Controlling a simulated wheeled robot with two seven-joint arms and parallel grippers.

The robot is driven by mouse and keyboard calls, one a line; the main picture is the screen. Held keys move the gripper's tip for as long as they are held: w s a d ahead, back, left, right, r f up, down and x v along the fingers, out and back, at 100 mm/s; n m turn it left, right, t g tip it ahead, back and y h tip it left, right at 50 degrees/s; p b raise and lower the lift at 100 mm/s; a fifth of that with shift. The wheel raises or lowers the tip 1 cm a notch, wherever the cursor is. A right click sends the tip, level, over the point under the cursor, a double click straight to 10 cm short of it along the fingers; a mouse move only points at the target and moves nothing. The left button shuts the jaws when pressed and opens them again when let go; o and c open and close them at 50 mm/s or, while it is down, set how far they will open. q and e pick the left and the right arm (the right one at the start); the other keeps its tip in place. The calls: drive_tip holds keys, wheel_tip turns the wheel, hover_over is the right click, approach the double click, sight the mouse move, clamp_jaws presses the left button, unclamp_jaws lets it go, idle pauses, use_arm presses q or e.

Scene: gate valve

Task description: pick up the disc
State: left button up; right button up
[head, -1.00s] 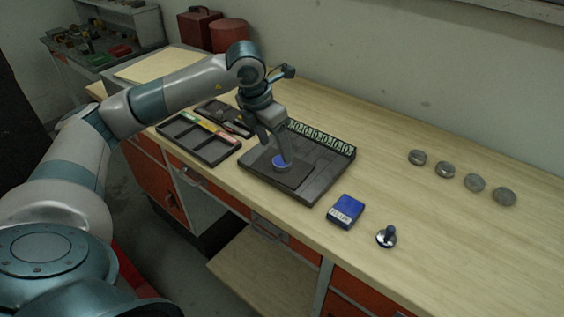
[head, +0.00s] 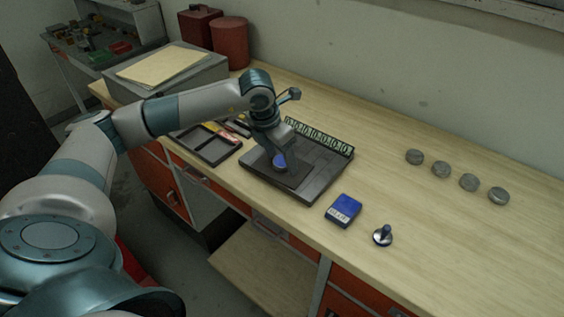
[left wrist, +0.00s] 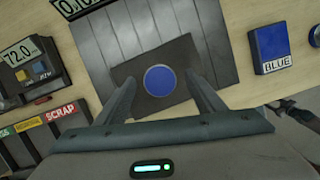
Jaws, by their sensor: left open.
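The blue-topped disc (head: 280,161) lies on a dark square pad on the black tray (head: 318,186). It also shows in the left wrist view (left wrist: 159,81), on the dark pad (left wrist: 178,55). My left gripper (head: 274,160) is over the pad with its fingers pointing down at the disc. In the left wrist view the left gripper (left wrist: 160,92) is open, with one finger on each side of the disc and a gap on both sides. My right gripper is not in view.
A blue box labelled BLUE (head: 343,210) and a stamp-like knob (head: 383,235) stand to the right. Several grey discs (head: 441,168) sit in a row farther right. A compartment tray (head: 205,143) lies left of the black tray.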

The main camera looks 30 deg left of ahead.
sight(281, 161)
use_arm(q)
drive_tip(key=shift+c, duration=0.4)
drive_tip(key=c, duration=1.5)
drive_tip(key=shift+o, duration=0.2)
drive_tip(key=shift+r, duration=0.15)
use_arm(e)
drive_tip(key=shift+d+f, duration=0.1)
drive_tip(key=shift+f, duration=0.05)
use_arm(q)
drive_tip(key=shift+w+r+b, duration=0.1)
drive_tip(key=shift+r+b, duration=0.5)
wheel_tip(281, 161, up, 2)
drive_tip(key=shift+r+b, duration=0.15)
drive_tip(key=shift+b, duration=0.5)
drive_tip(key=d+r+b, duration=0.4)
drive_tip(key=d+r, duration=0.3)
drive_tip(key=d, duration=0.4)
drive_tip(key=shift+d+r, duration=0.15)
drive_tip(key=shift+d, duration=0.15)
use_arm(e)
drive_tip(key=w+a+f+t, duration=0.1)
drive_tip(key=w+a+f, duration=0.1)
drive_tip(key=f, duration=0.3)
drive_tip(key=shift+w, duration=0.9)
